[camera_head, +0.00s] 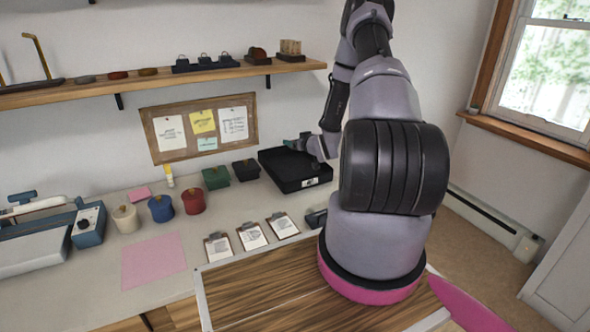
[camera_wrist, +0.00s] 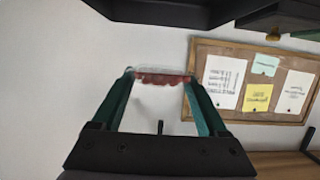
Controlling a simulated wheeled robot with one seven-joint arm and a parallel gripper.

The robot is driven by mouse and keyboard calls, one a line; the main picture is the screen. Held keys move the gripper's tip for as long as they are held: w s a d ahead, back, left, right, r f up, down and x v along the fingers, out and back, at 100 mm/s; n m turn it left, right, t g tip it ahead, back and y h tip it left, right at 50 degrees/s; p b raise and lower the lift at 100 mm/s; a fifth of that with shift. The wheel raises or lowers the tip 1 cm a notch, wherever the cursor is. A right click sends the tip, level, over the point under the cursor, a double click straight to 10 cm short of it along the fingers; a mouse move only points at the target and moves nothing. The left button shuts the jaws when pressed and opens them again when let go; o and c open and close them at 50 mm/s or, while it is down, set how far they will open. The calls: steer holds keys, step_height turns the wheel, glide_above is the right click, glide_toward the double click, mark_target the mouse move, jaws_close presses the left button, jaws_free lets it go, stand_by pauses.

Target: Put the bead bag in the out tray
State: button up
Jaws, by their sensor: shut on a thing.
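The bead bag (camera_wrist: 162,78) is a small clear bag with red beads, held between the teal fingertips of my gripper (camera_wrist: 160,76) in the wrist view. In the head view my gripper (camera_head: 291,143) is above the back part of a black open tray (camera_head: 309,183), which carries a white label too small to read. The bag cannot be made out in the head view. The wrist view looks upside down, and a dark tray edge (camera_wrist: 160,12) shows at its top, apart from the bag.
A black lidded box (camera_head: 246,169) and a green one (camera_head: 215,178) stand left of the tray. A pinboard (camera_head: 164,113) hangs on the wall behind, under a wooden shelf (camera_head: 215,73). Clipboards (camera_head: 252,236) lie in front. The tray floor looks empty where visible.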

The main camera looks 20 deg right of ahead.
steer(key=f, duration=0.5)
steer(key=shift+d+f, duration=0.2)
step_height(320, 180, down, 4)
steer(key=shift+a+f, duration=0.1)
steer(key=shift+f, duration=0.05)
steer(key=shift+f, duration=0.2)
